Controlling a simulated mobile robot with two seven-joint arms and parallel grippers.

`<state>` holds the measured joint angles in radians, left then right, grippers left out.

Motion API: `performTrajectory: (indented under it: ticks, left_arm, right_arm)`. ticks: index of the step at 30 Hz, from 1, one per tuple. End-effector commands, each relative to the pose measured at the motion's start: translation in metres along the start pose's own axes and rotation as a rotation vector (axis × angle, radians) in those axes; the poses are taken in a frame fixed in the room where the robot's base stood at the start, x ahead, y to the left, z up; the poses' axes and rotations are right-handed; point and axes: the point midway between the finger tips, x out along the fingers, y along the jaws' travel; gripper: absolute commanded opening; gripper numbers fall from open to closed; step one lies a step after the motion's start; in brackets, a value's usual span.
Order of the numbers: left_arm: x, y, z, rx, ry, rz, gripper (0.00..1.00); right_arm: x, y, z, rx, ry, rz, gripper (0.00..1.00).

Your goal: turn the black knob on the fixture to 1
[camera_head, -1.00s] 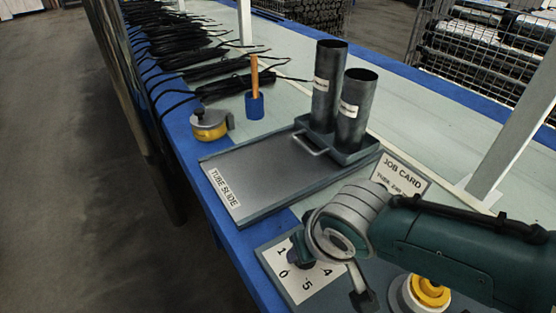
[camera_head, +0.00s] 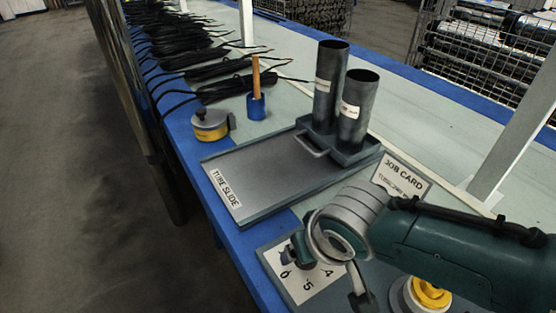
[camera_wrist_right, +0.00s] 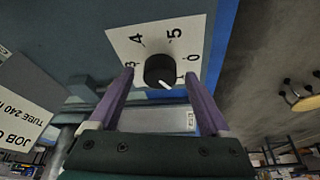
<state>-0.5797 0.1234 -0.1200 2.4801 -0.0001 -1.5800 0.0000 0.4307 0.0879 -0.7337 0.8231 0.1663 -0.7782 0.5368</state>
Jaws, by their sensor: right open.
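The black knob (camera_wrist_right: 158,70) shows in the right wrist view on a white dial plate (camera_wrist_right: 152,38). A white pointer line on the knob points down and slightly right in that view, off the 1 at the plate's right side. My right gripper (camera_wrist_right: 159,78) is open, with one purple finger on each side of the knob; I cannot tell whether they touch it. In the head view the right gripper (camera_head: 292,256) is over the dial plate (camera_head: 305,285) and hides the knob. My left gripper is not in view.
A tube slide tray (camera_head: 255,172) with two upright grey tubes (camera_head: 328,80) stands behind the dial. A job card (camera_head: 402,178) stands beside my right arm. A yellow-topped round part (camera_head: 430,293) is close to the arm. Black cables (camera_head: 215,62) lie farther back.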

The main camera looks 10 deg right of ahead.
Motion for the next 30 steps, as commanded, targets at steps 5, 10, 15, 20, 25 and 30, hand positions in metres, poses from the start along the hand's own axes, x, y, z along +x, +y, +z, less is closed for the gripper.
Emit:
performTrajectory:
  ticks: [5, 10, 15, 20, 25, 30]
  left_arm:
    - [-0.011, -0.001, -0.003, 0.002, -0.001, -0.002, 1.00]
    - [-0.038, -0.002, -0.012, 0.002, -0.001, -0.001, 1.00]
    - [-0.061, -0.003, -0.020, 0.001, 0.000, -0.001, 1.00]
    - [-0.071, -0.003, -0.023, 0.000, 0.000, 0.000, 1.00]
    - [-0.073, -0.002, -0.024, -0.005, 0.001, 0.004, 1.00]
    - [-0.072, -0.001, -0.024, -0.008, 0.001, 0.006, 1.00]
  right_arm:
    - [-0.011, 0.000, -0.002, 0.000, 0.000, 0.000, 0.82]
    - [-0.044, 0.000, -0.003, -0.001, -0.001, -0.001, 0.82]
    - [-0.077, 0.000, -0.003, -0.001, 0.000, -0.001, 0.82]
    - [-0.095, 0.000, -0.001, 0.000, 0.000, -0.001, 0.82]
    - [-0.100, 0.000, 0.000, 0.001, 0.000, 0.001, 0.82]
    - [-0.099, 0.000, 0.000, 0.000, 0.000, 0.001, 0.82]
